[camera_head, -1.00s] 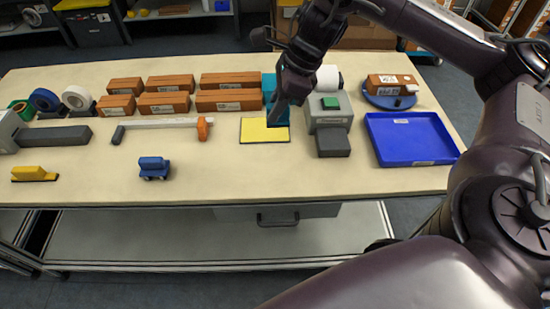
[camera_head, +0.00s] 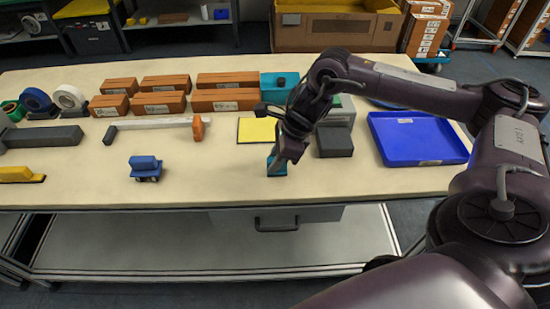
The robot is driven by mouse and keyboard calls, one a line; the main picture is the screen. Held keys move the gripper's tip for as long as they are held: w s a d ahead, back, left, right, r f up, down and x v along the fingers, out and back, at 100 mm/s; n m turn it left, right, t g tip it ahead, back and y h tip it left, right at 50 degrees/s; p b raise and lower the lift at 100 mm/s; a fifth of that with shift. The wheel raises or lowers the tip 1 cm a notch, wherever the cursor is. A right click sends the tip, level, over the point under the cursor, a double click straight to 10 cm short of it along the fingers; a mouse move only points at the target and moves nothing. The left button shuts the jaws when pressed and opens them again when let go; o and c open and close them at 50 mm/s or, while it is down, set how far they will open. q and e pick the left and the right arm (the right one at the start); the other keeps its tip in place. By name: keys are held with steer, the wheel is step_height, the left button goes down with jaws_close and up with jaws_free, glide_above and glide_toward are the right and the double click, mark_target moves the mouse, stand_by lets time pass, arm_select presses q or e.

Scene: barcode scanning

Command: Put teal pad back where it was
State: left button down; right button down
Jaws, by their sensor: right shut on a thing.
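My right gripper (camera_head: 285,157) is shut on a teal pad (camera_head: 277,168), seen as a small teal block below the fingers. The fingers hide part of it. It shows in front of the yellow mat (camera_head: 256,130), near the table's front edge; whether it touches the table I cannot tell. My left gripper is not in view.
A grey device (camera_head: 334,142) and a blue tray (camera_head: 408,153) stand to the right. Several brown boxes (camera_head: 227,99) line the back. A white bar with an orange end (camera_head: 196,128) and a blue toy truck (camera_head: 146,168) lie left. The front middle of the table (camera_head: 215,180) is clear.

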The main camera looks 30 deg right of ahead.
steer(key=shift+f, duration=0.1)
steer(key=shift+f, duration=0.1)
steer(key=c, duration=1.3)
jaws_free()
steer(key=shift+o, duration=0.2)
steer(key=v, duration=1.2)
